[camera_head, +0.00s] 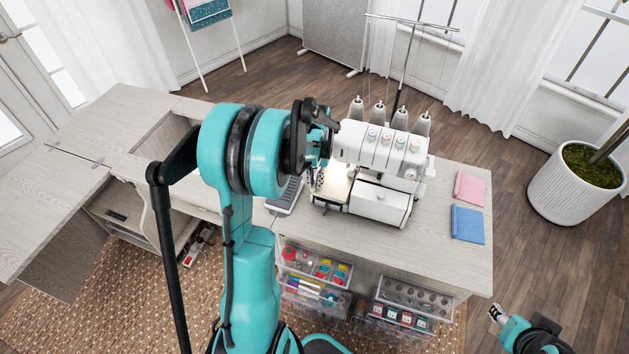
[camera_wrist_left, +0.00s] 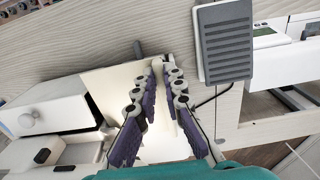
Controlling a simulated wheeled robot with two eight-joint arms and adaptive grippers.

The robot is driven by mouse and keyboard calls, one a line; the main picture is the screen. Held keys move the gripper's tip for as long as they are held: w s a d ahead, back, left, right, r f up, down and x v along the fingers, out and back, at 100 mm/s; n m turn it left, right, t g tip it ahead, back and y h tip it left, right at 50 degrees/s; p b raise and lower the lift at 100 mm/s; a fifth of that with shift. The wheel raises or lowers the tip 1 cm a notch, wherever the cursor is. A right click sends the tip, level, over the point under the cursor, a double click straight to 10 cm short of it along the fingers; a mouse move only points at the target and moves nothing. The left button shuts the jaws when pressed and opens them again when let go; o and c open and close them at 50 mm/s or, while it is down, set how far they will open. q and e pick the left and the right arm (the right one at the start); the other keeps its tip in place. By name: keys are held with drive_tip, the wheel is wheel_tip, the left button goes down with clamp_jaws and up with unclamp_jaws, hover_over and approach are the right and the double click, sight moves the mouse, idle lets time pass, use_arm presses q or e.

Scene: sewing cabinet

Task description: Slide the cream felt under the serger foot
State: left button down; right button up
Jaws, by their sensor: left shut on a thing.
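The white serger (camera_head: 385,150) stands on the right part of the cabinet top, with spools on its back. My left gripper (camera_head: 317,180) is at the serger's left side, partly hidden by my own arm. In the left wrist view my left gripper (camera_wrist_left: 163,66) is shut on the edge of the cream felt (camera_wrist_left: 118,82). The felt lies flat beside the serger's white body (camera_wrist_left: 55,108); a pale patch of felt (camera_head: 337,184) also shows in the head view. The serger foot is hidden, so I cannot tell whether felt lies under it. My right gripper (camera_head: 497,314) is low at right, away from the cabinet.
A grey foot pedal (camera_wrist_left: 226,42) lies on the tabletop close to my left gripper. A pink folded cloth (camera_head: 469,187) and a blue one (camera_head: 467,225) lie right of the serger. Clear drawers (camera_head: 412,297) of supplies sit below. The cabinet top's left part is mostly clear.

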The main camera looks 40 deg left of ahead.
use_arm(q)
drive_tip(key=shift+d+f, duration=0.1)
drive_tip(key=shift+f, duration=0.05)
drive_tip(key=c, duration=1.5)
unclamp_jaws()
drive_tip(key=shift+c, duration=0.2)
wheel_tip(320, 180, up, 18)
drive_tip(key=p, duration=0.4)
drive_tip(key=shift+p, duration=0.4)
